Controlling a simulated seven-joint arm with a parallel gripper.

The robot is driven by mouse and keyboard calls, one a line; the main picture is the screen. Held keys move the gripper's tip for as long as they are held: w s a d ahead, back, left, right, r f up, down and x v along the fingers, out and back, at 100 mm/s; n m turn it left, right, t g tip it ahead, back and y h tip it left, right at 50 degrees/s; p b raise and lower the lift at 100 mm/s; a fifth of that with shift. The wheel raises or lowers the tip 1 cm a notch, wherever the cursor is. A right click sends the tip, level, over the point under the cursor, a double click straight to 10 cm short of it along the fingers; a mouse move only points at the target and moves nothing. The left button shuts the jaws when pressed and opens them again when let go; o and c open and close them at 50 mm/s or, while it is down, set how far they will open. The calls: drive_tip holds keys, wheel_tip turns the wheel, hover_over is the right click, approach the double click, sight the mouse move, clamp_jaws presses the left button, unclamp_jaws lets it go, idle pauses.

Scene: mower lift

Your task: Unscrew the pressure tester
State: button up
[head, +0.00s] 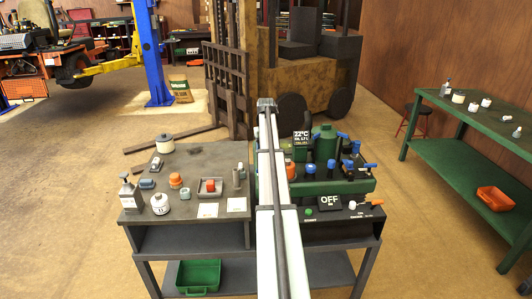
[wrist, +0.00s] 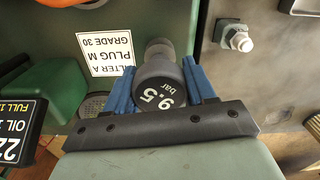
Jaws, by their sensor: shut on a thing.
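The pressure tester (wrist: 160,92) is a dark round-faced piece reading "9.5 bar", upside down in the wrist view. A grey rounded part (wrist: 159,48) shows just beyond its head. My gripper (wrist: 160,80) has its blue fingers on both sides of the tester and is shut on it. Where the tester meets the green machine is hidden behind its head. In the head view my white arm runs up the middle and covers part of the green machine (head: 345,187). I cannot make out the gripper or the tester there.
A white label (wrist: 106,52) and a dark oil display (wrist: 22,130) are close to the gripper. A metal fitting (wrist: 241,42) is at upper right. In the head view, blue-topped parts crowd the machine. A grey table (head: 205,160) with several small items stands left, a green bench (head: 480,120) right.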

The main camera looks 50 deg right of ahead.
drive_tip(key=shift+r, duration=1)
drive_tip(key=shift+r, duration=0.1)
drive_tip(key=shift+r, duration=2.4)
drive_tip(key=w+a+f+n, duration=0.1)
drive_tip(key=w+a+f, duration=0.15)
drive_tip(key=a, duration=0.95)
drive_tip(key=w+a+f+n, duration=0.1)
drive_tip(key=w+a+f, duration=0.15)
drive_tip(key=a, duration=0.85)
drive_tip(key=w+a+f+n, duration=0.1)
drive_tip(key=w+a+n, duration=0.15)
drive_tip(key=a, duration=0.95)
drive_tip(key=s+a+f+n, duration=0.1)
drive_tip(key=s+a, duration=0.1)
drive_tip(key=a, duration=0.8)
drive_tip(key=s+a+f, duration=0.2)
drive_tip(key=a, duration=0.8)
drive_tip(key=s+a+f+n, duration=0.1)
drive_tip(key=s+a+f, duration=0.1)
drive_tip(key=a, duration=0.7)
drive_tip(key=shift+s+a+n, duration=0.15)
drive_tip(key=shift+a+n, duration=0.2)
drive_tip(key=shift+a, duration=0.05)
